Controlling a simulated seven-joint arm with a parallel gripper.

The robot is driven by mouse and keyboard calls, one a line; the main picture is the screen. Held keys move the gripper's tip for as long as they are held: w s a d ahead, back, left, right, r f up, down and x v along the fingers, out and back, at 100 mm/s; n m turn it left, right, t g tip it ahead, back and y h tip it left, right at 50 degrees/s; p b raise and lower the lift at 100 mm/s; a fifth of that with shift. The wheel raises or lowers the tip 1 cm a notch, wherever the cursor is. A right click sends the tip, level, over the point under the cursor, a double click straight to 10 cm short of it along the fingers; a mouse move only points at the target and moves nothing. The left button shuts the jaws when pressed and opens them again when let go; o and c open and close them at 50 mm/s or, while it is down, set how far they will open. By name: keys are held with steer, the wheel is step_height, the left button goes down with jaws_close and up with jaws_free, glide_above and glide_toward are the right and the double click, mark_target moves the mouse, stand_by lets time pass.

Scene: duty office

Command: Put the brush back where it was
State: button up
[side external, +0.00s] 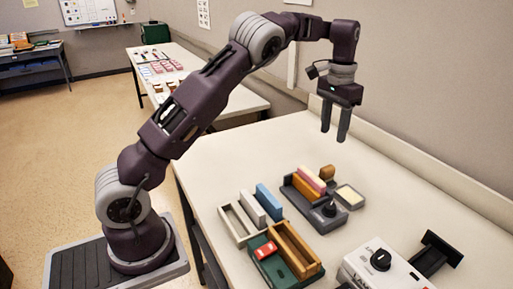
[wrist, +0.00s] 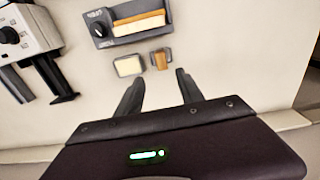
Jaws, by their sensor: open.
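My gripper (side external: 333,136) is open and empty, pointing down well above the back of the table. Its two fingers also show in the wrist view (wrist: 158,80). No thing can be clearly told as the brush. A small brown block-like piece (side external: 327,172) stands behind the dark grey holder (side external: 299,195); in the wrist view this piece (wrist: 161,59) appears just beyond the fingertips, roughly between them. The grey holder has a black knob and carries long pink and tan pieces; it also shows in the wrist view (wrist: 104,41).
A pale tray (side external: 235,226), a blue block (side external: 269,202) and a green base with a wooden box (side external: 297,248) stand in front. A white device (side external: 372,262) is at lower right. The table's back is clear.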

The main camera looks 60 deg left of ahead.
steer(key=s+d+r+t+h, duration=0.1)
steer(key=s+d+r+t, duration=0.15)
steer(key=s+r, duration=0.55)
steer(key=s+d+r+t, duration=0.1)
steer(key=s+d+r, duration=0.3)
steer(key=s, duration=0.6)
steer(key=s+d+f+t, duration=0.1)
steer(key=s+f, duration=0.1)
steer(key=s, duration=0.7)
steer(key=s+d+f+t+y, duration=0.1)
steer(key=s+d+f, duration=0.1)
steer(key=s, duration=0.7)
steer(key=shift+s+f, duration=0.3)
steer(key=shift+f, duration=0.3)
steer(key=shift+o, duration=0.4)
